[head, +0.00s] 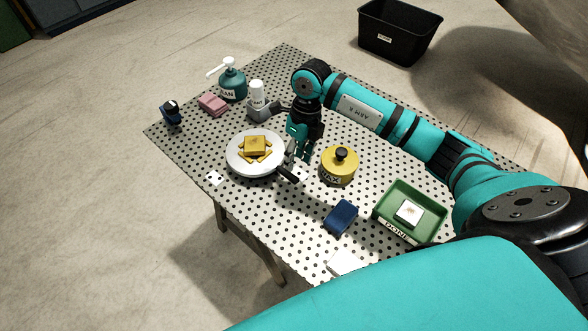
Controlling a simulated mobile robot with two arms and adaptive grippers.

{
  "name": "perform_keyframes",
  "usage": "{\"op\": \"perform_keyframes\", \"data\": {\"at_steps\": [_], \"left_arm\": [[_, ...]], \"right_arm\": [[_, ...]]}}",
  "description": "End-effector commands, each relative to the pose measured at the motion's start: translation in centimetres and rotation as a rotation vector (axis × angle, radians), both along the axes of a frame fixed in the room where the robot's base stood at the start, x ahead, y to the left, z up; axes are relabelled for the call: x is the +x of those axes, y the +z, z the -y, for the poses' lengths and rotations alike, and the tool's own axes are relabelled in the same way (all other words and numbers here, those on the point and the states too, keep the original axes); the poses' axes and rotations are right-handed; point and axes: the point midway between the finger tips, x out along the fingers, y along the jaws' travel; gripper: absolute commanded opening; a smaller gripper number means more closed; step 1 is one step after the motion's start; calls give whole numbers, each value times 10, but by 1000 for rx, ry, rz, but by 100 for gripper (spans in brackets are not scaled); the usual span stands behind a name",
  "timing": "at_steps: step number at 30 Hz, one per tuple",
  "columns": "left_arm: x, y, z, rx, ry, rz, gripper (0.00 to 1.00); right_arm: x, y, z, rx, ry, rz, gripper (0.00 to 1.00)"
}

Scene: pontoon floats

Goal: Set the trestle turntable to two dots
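The trestle turntable (236,165) is a round silver disc on the perforated table, with a yellow trestle-like piece (257,147) on top. Its black handle (287,173) sticks out at the lower right of the disc. A small white dot card (214,178) lies at the disc's lower left. Another white card (301,177) lies by the handle, partly hidden. The dots are too small to count surely. My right gripper (299,155) points down just above and right of the handle; contact and finger gap are unclear. My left gripper is out of view.
A yellow WAX tin (338,167) stands close right of my gripper. A green DONE tray (398,226) holds a white piece. A blue block (341,217) lies in front. A teal pump bottle (232,83), white bottle (257,97) and pink sponge (214,105) stand behind.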

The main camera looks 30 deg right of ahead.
Motion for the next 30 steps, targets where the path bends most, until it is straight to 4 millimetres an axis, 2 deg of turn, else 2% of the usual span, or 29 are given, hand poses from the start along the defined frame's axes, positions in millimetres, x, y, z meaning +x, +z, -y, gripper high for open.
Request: {"op": "perform_keyframes", "data": {"at_steps": [3,9,14,21,23,30], "left_arm": [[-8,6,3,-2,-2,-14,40],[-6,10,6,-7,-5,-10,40],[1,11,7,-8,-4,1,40],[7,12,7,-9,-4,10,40],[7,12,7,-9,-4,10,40],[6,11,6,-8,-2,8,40]], "right_arm": [[-3,-22,-5,2,0,-5,40],[-3,-49,-10,2,0,-2,40],[-4,-57,-11,0,1,0,40],[-4,-58,-11,0,2,0,40],[-4,-58,-11,0,1,0,35],[-4,-58,-11,0,1,0,3]]}}
